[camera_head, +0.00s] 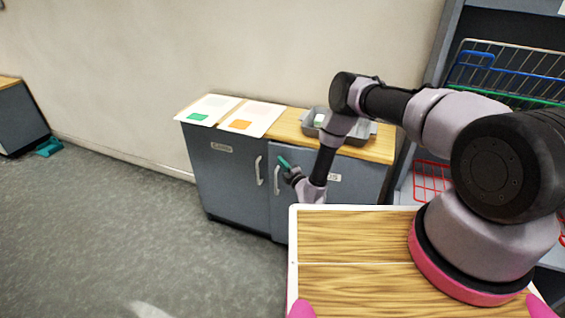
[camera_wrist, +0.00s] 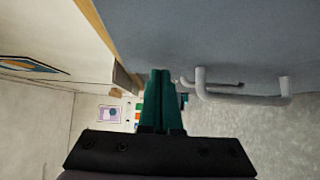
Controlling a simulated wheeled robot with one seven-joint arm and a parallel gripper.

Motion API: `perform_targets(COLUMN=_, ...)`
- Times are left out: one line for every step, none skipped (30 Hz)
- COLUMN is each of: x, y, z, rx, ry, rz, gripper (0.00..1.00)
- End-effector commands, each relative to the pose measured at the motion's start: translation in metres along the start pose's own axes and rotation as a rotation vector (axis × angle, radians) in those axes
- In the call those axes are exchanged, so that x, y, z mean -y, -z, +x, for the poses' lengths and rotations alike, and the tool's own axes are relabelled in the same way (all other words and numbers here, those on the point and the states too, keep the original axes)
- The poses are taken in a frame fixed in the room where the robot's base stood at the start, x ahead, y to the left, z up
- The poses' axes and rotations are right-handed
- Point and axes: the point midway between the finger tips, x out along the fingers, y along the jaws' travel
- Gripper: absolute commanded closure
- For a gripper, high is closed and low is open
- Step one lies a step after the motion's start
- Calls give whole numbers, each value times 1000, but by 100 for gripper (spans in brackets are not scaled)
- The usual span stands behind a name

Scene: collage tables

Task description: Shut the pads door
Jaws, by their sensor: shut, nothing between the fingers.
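The pads door (camera_head: 353,185) is the right-hand blue-grey door of a low cabinet. Its label (camera_head: 334,177) is partly hidden by my arm, leaving only the last letters showing. Its pale upright handle (camera_head: 277,180) is at its left edge. My gripper (camera_head: 284,162), with teal fingers, is shut and empty in front of the door's upper left, close to the handle. In the wrist view the closed fingers (camera_wrist: 161,72) point along a blue-grey panel (camera_wrist: 220,40), beside a pale handle (camera_wrist: 245,98). I cannot tell whether they touch it, or whether the door stands slightly ajar.
The left door (camera_head: 222,180) has its own label and handle (camera_head: 259,170). On the wooden top are two sheets with green and orange patches (camera_head: 208,109) and a grey tray (camera_head: 360,133). A rack with wire baskets (camera_head: 505,70) stands right.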

Motion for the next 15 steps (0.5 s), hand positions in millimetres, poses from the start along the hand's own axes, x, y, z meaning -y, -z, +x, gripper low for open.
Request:
perform_targets(x=0, y=-2, z=2, rx=0, ry=-1, rz=-1, gripper=100)
perform_targets(x=0, y=-3, z=3, rx=0, ry=-1, rz=-1, gripper=100)
perform_targets(x=0, y=-4, z=4, rx=0, ry=-1, rz=0, gripper=100)
perform_targets(x=0, y=-4, z=4, rx=0, ry=-1, rz=0, gripper=100)
perform_targets(x=0, y=-5, z=4, rx=0, ry=-1, rz=0, gripper=100)
perform_targets(x=0, y=-5, z=4, rx=0, ry=0, rz=0, gripper=100)
perform_targets(x=0, y=-5, z=4, rx=0, ry=0, rz=0, gripper=100)
perform_targets(x=0, y=-5, z=4, rx=0, ry=0, rz=0, gripper=100)
perform_targets(x=0, y=-5, z=4, rx=0, ry=0, rz=0, gripper=100)
perform_targets(x=0, y=-5, z=4, rx=0, ry=0, rz=0, gripper=100)
perform_targets(x=0, y=-5, z=4, rx=0, ry=0, rz=0, gripper=100)
perform_targets(x=0, y=-5, z=4, rx=0, ry=0, rz=0, gripper=100)
perform_targets(x=0, y=-5, z=4, rx=1, ry=0, rz=0, gripper=100)
perform_targets(x=0, y=-6, z=5, rx=3, ry=0, rz=0, gripper=100)
perform_targets(x=1, y=-7, z=6, rx=9, ry=0, rz=1, gripper=100)
